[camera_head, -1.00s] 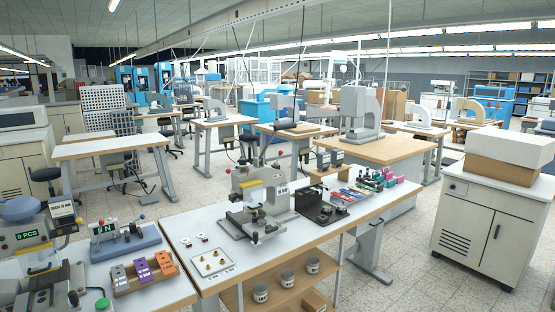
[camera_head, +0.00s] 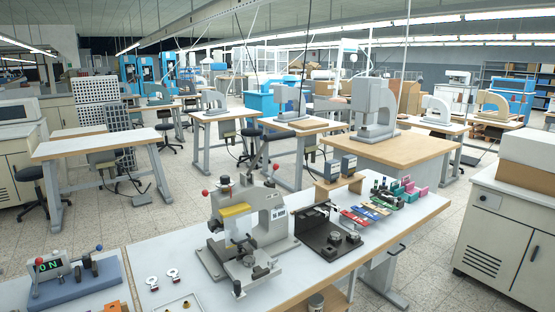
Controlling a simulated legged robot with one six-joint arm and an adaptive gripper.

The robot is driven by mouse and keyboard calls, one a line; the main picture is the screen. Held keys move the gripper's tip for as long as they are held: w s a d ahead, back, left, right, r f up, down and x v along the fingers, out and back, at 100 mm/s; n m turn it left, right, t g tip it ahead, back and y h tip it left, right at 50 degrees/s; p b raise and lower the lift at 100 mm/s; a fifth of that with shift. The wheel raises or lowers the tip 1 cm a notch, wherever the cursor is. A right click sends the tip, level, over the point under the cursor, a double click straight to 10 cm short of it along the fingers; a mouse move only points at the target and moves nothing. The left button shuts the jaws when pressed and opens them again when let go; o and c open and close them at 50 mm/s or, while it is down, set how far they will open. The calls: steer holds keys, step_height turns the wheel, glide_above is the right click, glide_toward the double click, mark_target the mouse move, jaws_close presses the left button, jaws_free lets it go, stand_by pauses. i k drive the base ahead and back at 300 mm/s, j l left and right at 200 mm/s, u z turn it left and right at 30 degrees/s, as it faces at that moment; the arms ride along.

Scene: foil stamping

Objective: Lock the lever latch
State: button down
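A grey stamping press (camera_head: 270,222) with a yellow part (camera_head: 236,210) stands on the white bench (camera_head: 380,262). A red-knobbed lever (camera_head: 206,193) sticks out at its left, and another red knob (camera_head: 276,167) shows at its top. At the lower left, a blue-based fixture (camera_head: 85,287) carries a small display reading 0 N (camera_head: 47,265) and dark upright parts with a blue knob (camera_head: 99,248). I cannot tell which part is the lever latch, or its state. My gripper is not in view.
A black fixture (camera_head: 322,236), coloured blocks (camera_head: 355,216) and a small wooden stand (camera_head: 340,185) are right of the press. Two small white-and-red pieces (camera_head: 172,275) lie left of it. A beige cabinet (camera_head: 505,235) stands right, across a floor gap.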

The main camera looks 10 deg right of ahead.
mark_target(276, 165)
steer(key=i+l+u, duration=0.1)
steer(key=i+l, duration=0.25)
steer(key=i, duration=0.25)
steer(key=i+l+u, duration=0.1)
steer(key=i+l, duration=0.3)
steer(key=i, duration=0.2)
